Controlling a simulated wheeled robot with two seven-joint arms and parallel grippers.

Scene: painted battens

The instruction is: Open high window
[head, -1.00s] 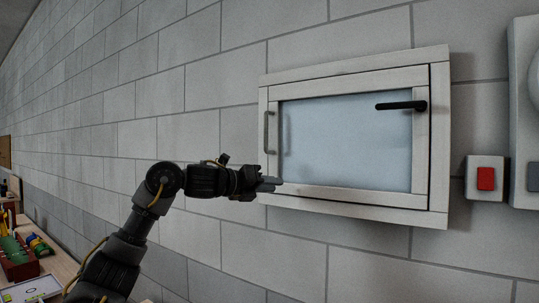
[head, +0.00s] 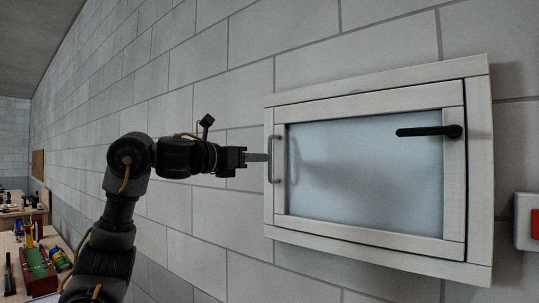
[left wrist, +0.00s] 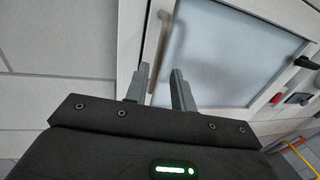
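The high window is a white wooden frame (head: 375,258) with a frosted pane (head: 365,180), set on the block wall; its sash looks shut. A grey bar handle (head: 276,160) stands upright on the sash's left side. A black lever (head: 430,131) lies level at the upper right. My left gripper (head: 267,157) points right, its tips at the bar handle's mid-height. In the left wrist view the fingers (left wrist: 158,69) are apart, and the bar handle (left wrist: 160,35) lines up with the gap between them. I cannot tell whether they touch it. My right gripper is out of view.
A white box with a red button (head: 535,222) is on the wall right of the window. A workbench with a red toolbox (head: 38,272) stands at lower left. The wall (head: 235,50) around the window is otherwise bare.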

